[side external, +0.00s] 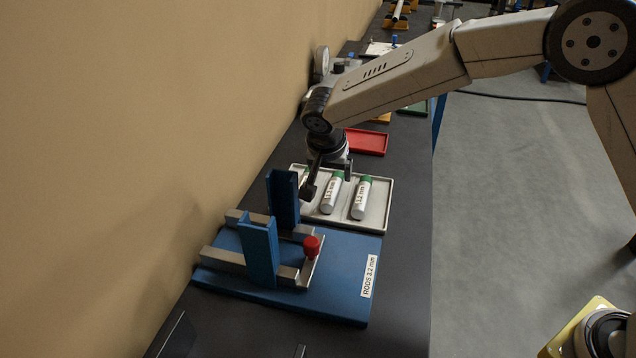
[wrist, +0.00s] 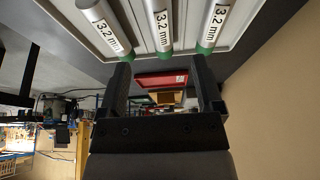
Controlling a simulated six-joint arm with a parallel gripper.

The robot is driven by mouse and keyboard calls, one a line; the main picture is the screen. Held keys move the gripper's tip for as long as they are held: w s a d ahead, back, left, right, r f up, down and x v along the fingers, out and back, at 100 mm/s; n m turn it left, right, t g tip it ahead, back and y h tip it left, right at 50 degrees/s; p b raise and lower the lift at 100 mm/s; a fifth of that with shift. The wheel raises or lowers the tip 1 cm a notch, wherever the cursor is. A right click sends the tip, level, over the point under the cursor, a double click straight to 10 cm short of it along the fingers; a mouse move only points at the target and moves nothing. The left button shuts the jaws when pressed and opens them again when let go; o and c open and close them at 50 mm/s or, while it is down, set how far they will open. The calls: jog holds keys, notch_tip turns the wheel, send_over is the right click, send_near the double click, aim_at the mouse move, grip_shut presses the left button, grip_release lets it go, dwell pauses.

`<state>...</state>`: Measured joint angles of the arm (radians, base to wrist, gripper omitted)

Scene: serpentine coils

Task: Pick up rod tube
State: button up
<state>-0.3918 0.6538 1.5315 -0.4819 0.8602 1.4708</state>
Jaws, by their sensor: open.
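Three white rod tubes labelled 3.2 mm, with green ends, lie side by side in a pale tray (side external: 383,200). In the side view I see the middle tube (side external: 330,197) and the right tube (side external: 360,203); my gripper hides most of the third. The wrist view shows a left tube (wrist: 102,25), a middle tube (wrist: 160,22) and a right tube (wrist: 217,20). My gripper (wrist: 162,70) is open and empty, its fingers spread either side of the middle tube's line. In the side view my gripper (side external: 328,180) is over the tray, its height above the tubes unclear.
A blue fixture (side external: 340,275) marked RODS 3.2 mm, with uprights, metal rails and a red knob (side external: 311,246), stands directly in front of the tray. A red tray (side external: 367,142) lies behind. The wall is close on the left; the bench edge is on the right.

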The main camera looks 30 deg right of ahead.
aim_at(333, 188)
jog(key=shift+w+f, duration=0.1)
jog(key=shift+f, duration=0.05)
jog(key=shift+x, duration=1.15)
jog(key=shift+f, duration=0.15)
jog(key=shift+x, duration=2.5)
jog(key=shift+d, duration=0.1)
jog(key=shift+w, duration=0.1)
grip_shut()
